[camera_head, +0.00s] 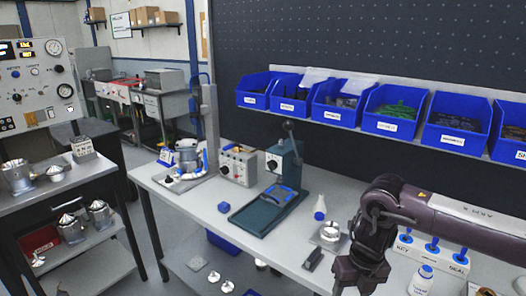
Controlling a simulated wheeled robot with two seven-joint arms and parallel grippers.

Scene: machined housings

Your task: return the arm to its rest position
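My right arm (440,212) comes in from the right over the workbench and bends down at the wrist. Its dark gripper (358,278) points down in front of the bench's front edge, near the bottom of the view. I cannot tell whether its fingers are open or shut, and I see nothing clearly held. A metal housing part (330,232) stands on the bench just left of the wrist. My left arm and gripper are not in view.
Blue bins (394,125) hang in a row above the workbench (210,208). A green press (283,165), a grey control box (238,165), a white bottle (320,208) and a blue-capped bottle (421,280) stand on it. A test panel (38,88) is at left.

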